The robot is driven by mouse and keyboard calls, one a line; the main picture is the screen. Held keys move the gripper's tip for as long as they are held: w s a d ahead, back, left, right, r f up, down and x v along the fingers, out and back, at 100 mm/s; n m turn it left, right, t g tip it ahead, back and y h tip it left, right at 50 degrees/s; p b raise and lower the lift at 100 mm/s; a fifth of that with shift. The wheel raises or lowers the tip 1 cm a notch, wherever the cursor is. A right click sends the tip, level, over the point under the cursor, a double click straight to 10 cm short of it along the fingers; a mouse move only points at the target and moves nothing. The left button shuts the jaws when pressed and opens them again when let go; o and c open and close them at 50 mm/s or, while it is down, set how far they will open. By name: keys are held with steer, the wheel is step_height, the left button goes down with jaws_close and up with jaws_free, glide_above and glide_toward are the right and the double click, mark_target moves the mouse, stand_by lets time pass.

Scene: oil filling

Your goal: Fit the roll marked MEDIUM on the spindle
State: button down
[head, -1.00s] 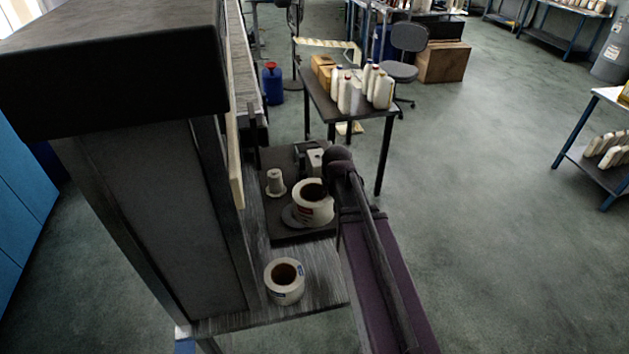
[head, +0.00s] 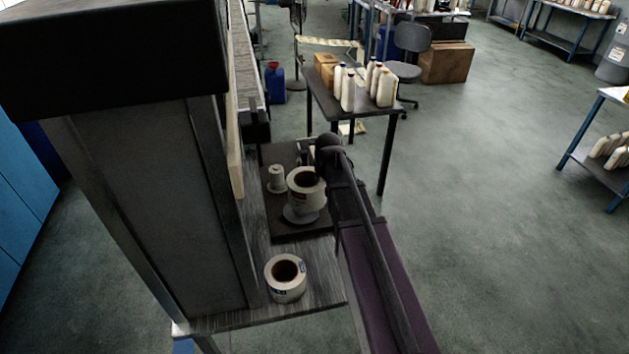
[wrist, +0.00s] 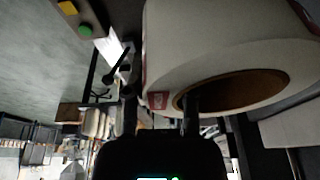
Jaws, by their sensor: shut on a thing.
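My gripper (wrist: 160,108) is shut on the wall of a white paper roll (head: 304,196), one finger inside the brown core and one outside. The held roll fills the upper right of the wrist view (wrist: 215,50). A red mark shows on it, too small to read. In the head view it appears over a pale round disc (head: 303,217) on the dark base plate. Whether it touches the disc I cannot tell, and any spindle post is hidden. A second white roll (head: 287,289) stands on the bench nearer me; its label is unreadable.
A small pale flanged piece (head: 276,178) stands on the dark plate (head: 290,234), left of the held roll. A tall dark cabinet-like block (head: 160,200) rises left of the bench. Several white bottles (head: 348,95) stand on a table behind. Open floor lies to the right.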

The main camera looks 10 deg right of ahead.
steer(key=w+f+b, duration=0.1)
steer(key=w, duration=0.1)
steer(key=w+f+b, duration=0.1)
steer(key=w, duration=0.2)
steer(key=w+a+f+b, duration=0.1)
steer(key=w+f, duration=0.1)
steer(key=w, duration=0.1)
steer(key=shift+f+b, duration=0.1)
steer(key=shift+b, duration=0.2)
steer(key=shift+f+b, duration=4.6)
steer(key=shift+s, duration=0.1)
steer(key=shift+c, duration=1.8)
jaws_free()
